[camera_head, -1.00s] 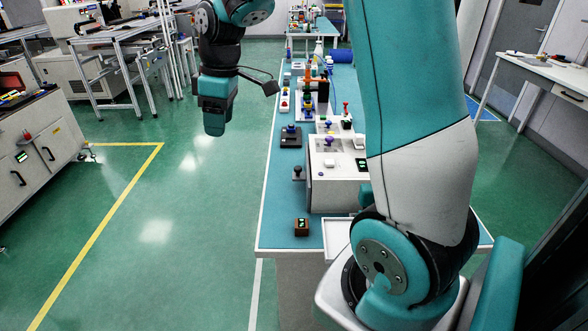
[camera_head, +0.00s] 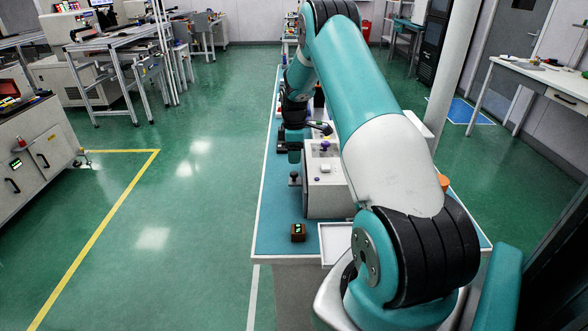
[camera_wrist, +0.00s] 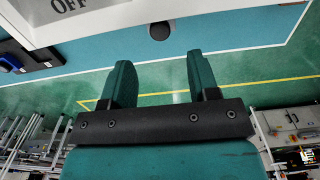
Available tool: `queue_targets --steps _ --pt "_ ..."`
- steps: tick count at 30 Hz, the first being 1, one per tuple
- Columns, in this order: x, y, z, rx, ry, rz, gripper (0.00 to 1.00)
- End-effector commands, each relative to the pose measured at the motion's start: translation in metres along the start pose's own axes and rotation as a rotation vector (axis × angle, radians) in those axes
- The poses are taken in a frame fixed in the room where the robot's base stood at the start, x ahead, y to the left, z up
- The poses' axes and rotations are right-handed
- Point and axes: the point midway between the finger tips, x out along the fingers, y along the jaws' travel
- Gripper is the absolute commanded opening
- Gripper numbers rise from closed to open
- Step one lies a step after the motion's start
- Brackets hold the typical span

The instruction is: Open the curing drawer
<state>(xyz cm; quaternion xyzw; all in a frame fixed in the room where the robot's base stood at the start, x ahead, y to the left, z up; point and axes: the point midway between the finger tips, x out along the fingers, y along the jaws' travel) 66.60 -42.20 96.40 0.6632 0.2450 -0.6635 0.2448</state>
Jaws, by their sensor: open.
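The white box (camera_head: 325,198) on the bench carries a panel with small controls on top. I cannot make out drawer edges on it. A dark knob (camera_head: 295,178) shows at its left side; in the wrist view the round black knob (camera_wrist: 159,31) lies just beyond my fingertips, centred between them. The box (camera_wrist: 95,22), with "OFF" lettering, fills the upper left there. Whether the knob is fixed to the box is unclear. My gripper (camera_wrist: 159,58) is open and empty, its two teal fingers apart, not touching the knob. In the head view my gripper (camera_head: 294,153) is above the bench's left edge.
The blue bench (camera_head: 272,228) has a white rim. A small dark box with a green display (camera_head: 298,232) and a white tray (camera_head: 335,240) stand at its near end. A black device with a blue part (camera_wrist: 14,62) is in the wrist view. The left floor is clear.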

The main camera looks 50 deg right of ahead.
Motion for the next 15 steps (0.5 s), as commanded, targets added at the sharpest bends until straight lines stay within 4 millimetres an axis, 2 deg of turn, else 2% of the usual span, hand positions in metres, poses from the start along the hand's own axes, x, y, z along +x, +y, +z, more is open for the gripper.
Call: queue_targets --steps 3,7,15 --pt "0.025 -0.001 0.0 0.0 -0.001 -0.005 0.55" --pt "0.049 -0.001 0.0 0.0 0.0 -0.002 0.55" --pt "0.072 0.0 0.0 0.0 0.001 0.001 0.55"
